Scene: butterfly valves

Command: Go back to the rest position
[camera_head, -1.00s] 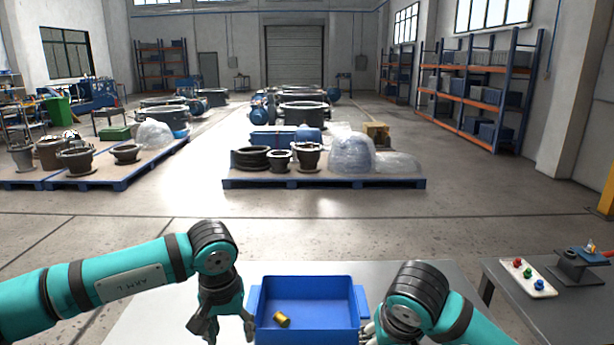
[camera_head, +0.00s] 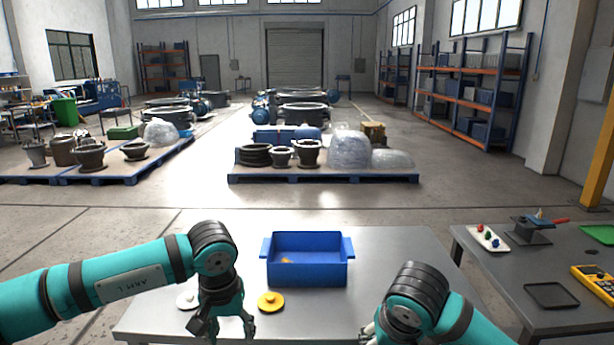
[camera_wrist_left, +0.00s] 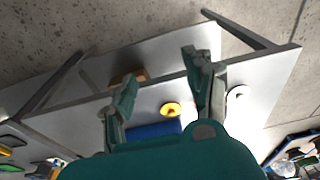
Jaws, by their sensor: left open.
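My left gripper (camera_head: 222,326) hangs fingers down over the near left part of the grey table, open and empty. In the left wrist view its two fingers (camera_wrist_left: 160,88) are spread wide with nothing between them in their grasp. My right gripper (camera_head: 372,336) shows only partly at the bottom edge, to the right of the blue bin, and its jaws are mostly cut off. The blue bin (camera_head: 308,272) stands on the table beyond both grippers; a small orange-yellow piece (camera_head: 287,260) shows inside it.
A yellow disc (camera_head: 270,302) lies just right of my left gripper, and a white disc (camera_head: 187,299) lies left of it. A side table (camera_head: 500,275) at the right holds a black tray, a yellow device and a small vise. The table's middle right is clear.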

